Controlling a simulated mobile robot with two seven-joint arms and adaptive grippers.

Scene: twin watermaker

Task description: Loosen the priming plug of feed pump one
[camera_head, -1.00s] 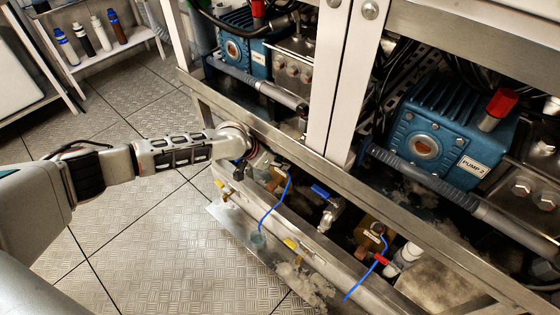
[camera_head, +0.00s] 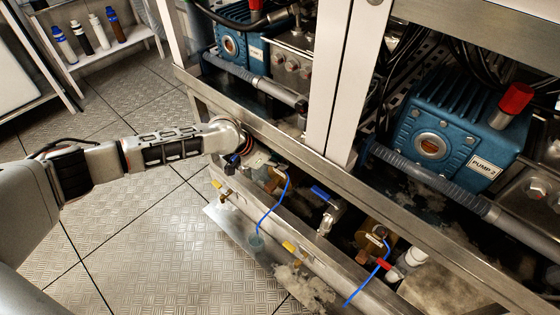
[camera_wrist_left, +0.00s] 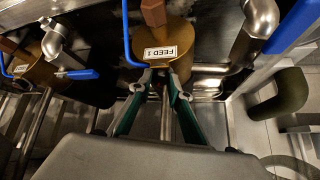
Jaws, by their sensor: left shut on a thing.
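Feed pump one, a brass cylinder labelled FEED 1 (camera_wrist_left: 170,35), fills the upper middle of the left wrist view. In the head view, it (camera_head: 275,181) shows only in part below my left wrist. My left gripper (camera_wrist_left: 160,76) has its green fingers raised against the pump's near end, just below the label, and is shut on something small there. The priming plug itself is hidden between the fingertips, so I cannot tell whether it has turned. My right gripper is not in view.
A second brass pump (camera_wrist_left: 38,72) sits left in the left wrist view. Blue tubing (camera_head: 272,212), blue-handled valves (camera_head: 322,193) and metal pipes (camera_wrist_left: 256,25) crowd the area. The steel frame rail (camera_head: 310,165) runs close by. The tread-plate floor (camera_head: 130,240) is open.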

